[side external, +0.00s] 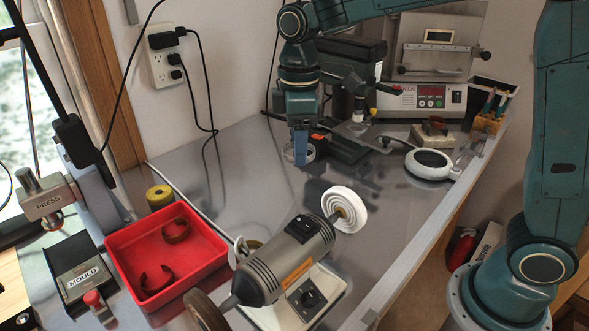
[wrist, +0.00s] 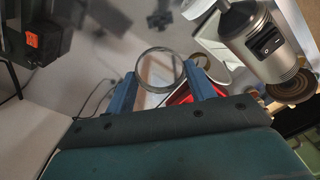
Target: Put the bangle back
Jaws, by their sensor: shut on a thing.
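My gripper (side external: 300,147) points down over the back middle of the metal bench and is shut on the bangle. The bangle, a plain pale metallic closed ring (side external: 310,153), shows at the fingertips. In the wrist view the two blue fingers of my gripper (wrist: 160,74) stand on either side of the bangle (wrist: 152,90), gripping it across its outside. The bench shows through its opening. Its exact height over the bench is hard to tell. A red tray (side external: 184,287) at the front left holds two brown open cuffs (side external: 176,231) (side external: 157,281).
A polishing motor (side external: 283,262) with a white buff wheel (side external: 346,209) stands right of the tray. A yellow roll (side external: 159,197), mould block (side external: 81,271) and press (side external: 50,200) are at left. A round white-rimmed pad (side external: 432,162) lies right. The bench's left middle is clear.

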